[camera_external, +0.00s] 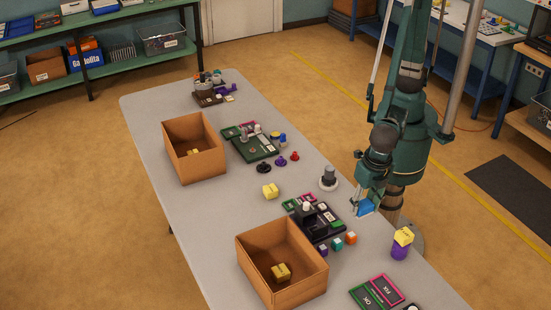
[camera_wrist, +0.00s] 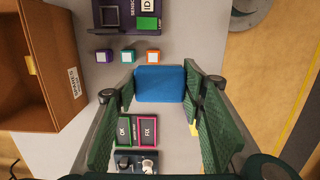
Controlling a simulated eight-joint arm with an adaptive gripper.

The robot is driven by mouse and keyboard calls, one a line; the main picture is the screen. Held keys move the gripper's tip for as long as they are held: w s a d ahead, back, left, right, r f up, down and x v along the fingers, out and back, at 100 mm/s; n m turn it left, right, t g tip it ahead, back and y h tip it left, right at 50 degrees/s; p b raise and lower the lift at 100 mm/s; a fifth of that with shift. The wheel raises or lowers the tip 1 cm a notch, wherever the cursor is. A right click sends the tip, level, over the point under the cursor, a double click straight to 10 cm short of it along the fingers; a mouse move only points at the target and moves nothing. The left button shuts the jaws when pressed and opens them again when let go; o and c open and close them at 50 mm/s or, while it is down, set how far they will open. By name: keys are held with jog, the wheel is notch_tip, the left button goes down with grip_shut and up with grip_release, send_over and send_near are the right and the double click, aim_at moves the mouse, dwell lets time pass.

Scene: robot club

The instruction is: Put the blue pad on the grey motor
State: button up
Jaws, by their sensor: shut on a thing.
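My gripper (camera_external: 366,204) is shut on the blue pad (camera_external: 364,208) and holds it above the table's right edge. In the wrist view the blue pad (camera_wrist: 160,84) fills the space between the green fingers, its broad face toward the camera. The grey motor (camera_external: 329,174) appears to be the dark grey cylinder standing upright on a round, pale base on the table. It is left of and beyond my gripper in the external view, apart from the pad. I cannot make it out in the wrist view.
A black tray (camera_external: 324,225) and small cubes (camera_external: 337,243) lie left of the gripper. A purple cylinder with a yellow top (camera_external: 401,246) stands nearby on the right. Open cardboard boxes (camera_external: 300,288) stand along the left side. Green and pink OK/FIX mats (camera_external: 378,294) lie in front.

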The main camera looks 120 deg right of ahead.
jog(key=s+d+r, duration=0.2)
jog(key=d+r, duration=0.1)
jog(key=d, duration=1.3)
jog(key=p, duration=0.1)
send_over(329, 167)
jog(key=shift+a+r, duration=0.35)
jog(key=shift+f, duration=0.1)
jog(key=shift+f+b, duration=0.35)
jog(key=shift+f, duration=2.45)
jog(key=shift+f+b, duration=0.35)
jog(key=shift+f, duration=1.75)
jog(key=shift+f, duration=0.15)
